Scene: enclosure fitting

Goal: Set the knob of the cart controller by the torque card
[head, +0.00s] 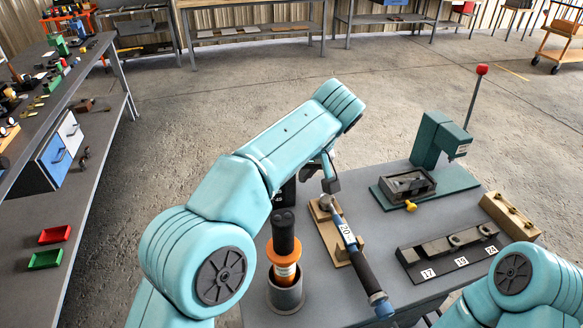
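I cannot pick out a cart controller, its knob or a torque card for certain. A dark upright piece with a small white mark (279,196) stands on the grey cart top (385,238), partly hidden behind my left forearm. My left gripper (325,178) points down just above the head of a blue-and-black torque wrench (352,245) labelled 20. It is mostly hidden by my arm, so its opening is unclear. The wrench lies across a wooden stand (328,236). My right arm shows at the bottom right; its gripper is out of view.
A black-handled tool with an orange band (285,262) stands in a grey cup (286,297). A rail (448,252) labelled 17, 19, 24 and a wooden block (510,216) sit at right.

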